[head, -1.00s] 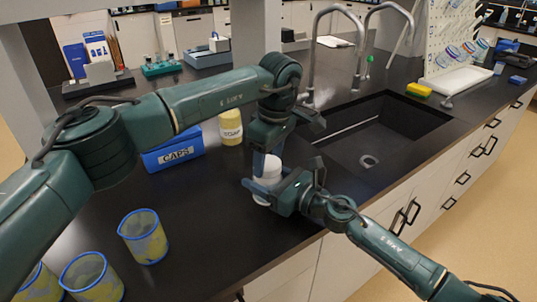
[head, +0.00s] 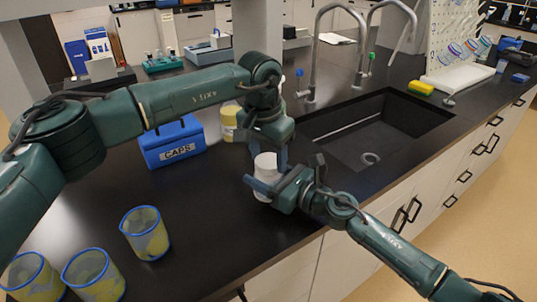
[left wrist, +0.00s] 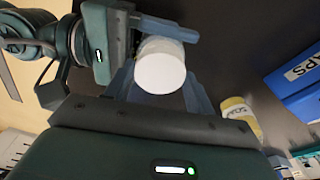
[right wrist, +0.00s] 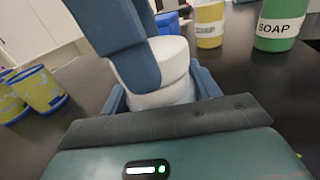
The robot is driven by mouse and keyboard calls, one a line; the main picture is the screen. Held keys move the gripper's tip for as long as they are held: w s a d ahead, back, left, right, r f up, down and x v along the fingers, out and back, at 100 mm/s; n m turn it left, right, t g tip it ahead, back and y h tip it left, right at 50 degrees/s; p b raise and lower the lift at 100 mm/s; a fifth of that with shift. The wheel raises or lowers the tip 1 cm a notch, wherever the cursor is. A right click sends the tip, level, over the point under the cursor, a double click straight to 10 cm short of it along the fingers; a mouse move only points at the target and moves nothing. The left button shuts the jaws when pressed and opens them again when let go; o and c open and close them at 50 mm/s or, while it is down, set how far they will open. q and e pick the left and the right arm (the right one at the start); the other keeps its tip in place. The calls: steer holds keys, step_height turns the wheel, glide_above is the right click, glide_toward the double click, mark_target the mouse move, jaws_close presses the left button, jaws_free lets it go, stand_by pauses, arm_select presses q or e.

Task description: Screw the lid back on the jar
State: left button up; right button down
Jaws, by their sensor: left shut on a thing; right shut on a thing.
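The white lid (head: 265,160) sits on top of the jar (right wrist: 165,97). The lid shows as a white disc in the left wrist view (left wrist: 160,66) and as a white band above a seam in the right wrist view (right wrist: 168,62). My left gripper (head: 267,154) reaches down from above and is shut on the lid, a finger on each side. My right gripper (head: 265,188) comes in from the right and is shut around the jar's body. The jar stands upright at the counter's front edge. How tightly the lid is seated cannot be told.
A blue CAPS box (head: 172,143) and a yellow SOAP bottle (head: 229,123) stand behind the jar. A green SOAP bottle (right wrist: 280,25) shows in the right wrist view. Several blue-rimmed yellow cups (head: 145,232) stand front left. The sink (head: 375,130) lies to the right.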

arm_select(q)
steer(key=shift+m, duration=0.4)
steer(key=o, duration=0.9)
steer(key=shift+o, duration=0.2)
steer(key=shift+r, duration=2.3)
